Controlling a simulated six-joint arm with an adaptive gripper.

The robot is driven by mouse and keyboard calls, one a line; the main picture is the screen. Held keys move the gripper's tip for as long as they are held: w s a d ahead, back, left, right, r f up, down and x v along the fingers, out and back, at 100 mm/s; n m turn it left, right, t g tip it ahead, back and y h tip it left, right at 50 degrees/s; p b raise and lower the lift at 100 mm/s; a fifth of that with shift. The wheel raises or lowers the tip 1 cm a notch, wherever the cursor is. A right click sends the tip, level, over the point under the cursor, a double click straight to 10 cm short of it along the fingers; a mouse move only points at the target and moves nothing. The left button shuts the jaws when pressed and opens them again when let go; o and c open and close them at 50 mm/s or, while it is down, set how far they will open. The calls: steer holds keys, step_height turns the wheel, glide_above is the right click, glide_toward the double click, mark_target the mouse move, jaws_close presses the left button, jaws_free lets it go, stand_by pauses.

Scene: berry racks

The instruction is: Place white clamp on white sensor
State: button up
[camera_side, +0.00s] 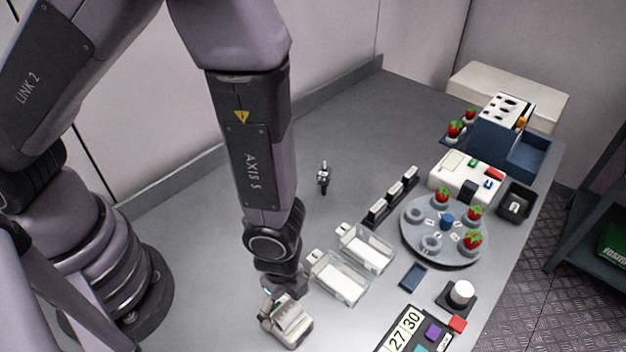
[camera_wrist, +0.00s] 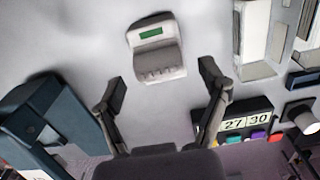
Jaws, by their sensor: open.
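A pale grey-white device with a green window (camera_wrist: 157,46) lies on the bench ahead of my gripper (camera_wrist: 163,84) in the wrist view. My fingers are spread and empty, with the device beyond their tips. In the side view a pale device (camera_side: 291,323) shows at the lower middle, right below the end of my arm, which partly hides the jaws. I cannot tell whether this device is the white sensor or the white clamp. A small black-and-white upright piece (camera_side: 323,177) stands alone on the bench farther back; I cannot tell what it is.
Clear bins (camera_side: 341,279) stand right of my gripper. Beyond are a black rack (camera_side: 376,222), a round plate with strawberries (camera_side: 412,245) and a white box (camera_side: 440,180). A 27/30 panel (camera_wrist: 245,123) and a dark blue box (camera_wrist: 35,105) flank my fingers. The back-left bench is mostly clear.

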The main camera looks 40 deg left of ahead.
mark_target(286, 308)
step_height(286, 308, up, 10)
steer(key=w+a+r+n+t+h, duration=0.1)
steer(key=w+a+r+n, duration=0.25)
steer(key=a+r, duration=0.4)
steer(key=w+a+r+n+t, duration=0.1)
steer(key=w+a+r+n, duration=0.1)
steer(key=a+r+n, duration=0.55)
steer(key=s+a+r+n+t+y, duration=0.1)
steer(key=s+a+r+n+t, duration=0.2)
steer(key=s+a+r+n, duration=0.4)
steer(key=s+a+r, duration=0.1)
steer(key=a+r, duration=0.1)
steer(key=a, duration=0.2)
steer(key=shift+s+a+r+t, duration=0.2)
steer(key=shift+a+t, duration=0.05)
steer(key=shift+t, duration=0.05)
